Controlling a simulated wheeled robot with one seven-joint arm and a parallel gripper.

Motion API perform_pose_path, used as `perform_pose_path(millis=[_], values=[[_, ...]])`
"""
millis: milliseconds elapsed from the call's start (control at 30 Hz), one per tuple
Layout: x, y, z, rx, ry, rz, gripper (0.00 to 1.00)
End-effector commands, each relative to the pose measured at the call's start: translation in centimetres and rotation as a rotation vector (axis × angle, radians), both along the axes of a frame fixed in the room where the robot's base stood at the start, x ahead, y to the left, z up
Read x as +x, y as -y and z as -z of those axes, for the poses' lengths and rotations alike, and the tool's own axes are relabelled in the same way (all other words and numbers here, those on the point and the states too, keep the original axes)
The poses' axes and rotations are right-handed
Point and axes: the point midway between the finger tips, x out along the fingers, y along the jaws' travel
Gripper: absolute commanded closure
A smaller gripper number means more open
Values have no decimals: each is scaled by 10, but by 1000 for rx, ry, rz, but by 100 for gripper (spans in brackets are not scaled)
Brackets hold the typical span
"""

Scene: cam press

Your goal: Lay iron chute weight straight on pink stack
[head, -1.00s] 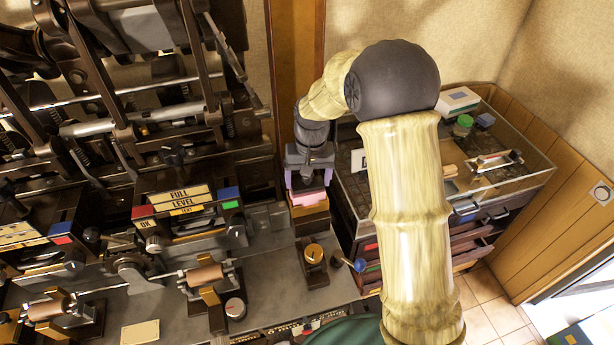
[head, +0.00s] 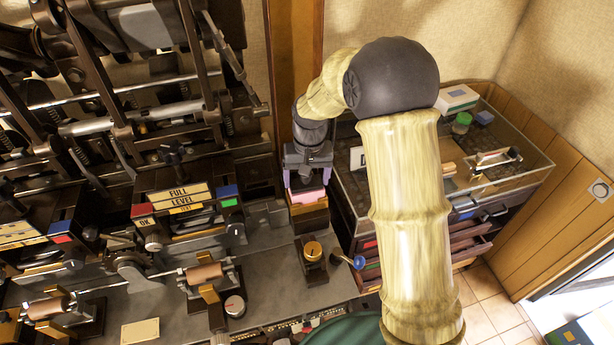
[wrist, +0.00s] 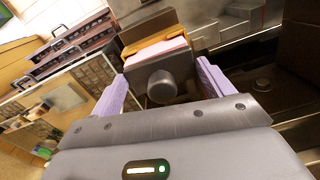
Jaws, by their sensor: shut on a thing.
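My gripper (head: 307,176), with pale purple fingers, is at the column's foot, over the pink stack (head: 310,196). In the wrist view the fingers flank the dark grey iron chute weight (wrist: 161,86), whose round knob faces the camera. My gripper is shut on this weight. The pink stack (wrist: 158,54) shows just beyond the knob, within an orange-brown holder (wrist: 150,43). The weight's underside is hidden, so I cannot tell whether it touches the stack. In the head view the fingers largely hide the weight.
The press (head: 130,130) with its bars and levers stands close on the left. A glass-topped cabinet (head: 440,175) stands to the right. A brass-topped post (head: 313,252) and a blue-knobbed lever (head: 358,262) are in front of the stack.

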Motion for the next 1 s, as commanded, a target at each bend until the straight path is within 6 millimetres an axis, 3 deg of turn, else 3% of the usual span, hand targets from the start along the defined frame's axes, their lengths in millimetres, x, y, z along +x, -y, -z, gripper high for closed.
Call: perform_pose_path(millis=[867, 900, 1000], values=[[4, 3, 3, 0, 2, 3, 56], [4, 3, 3, 0, 2, 3, 18], [4, 3, 3, 0, 2, 3, 0]])
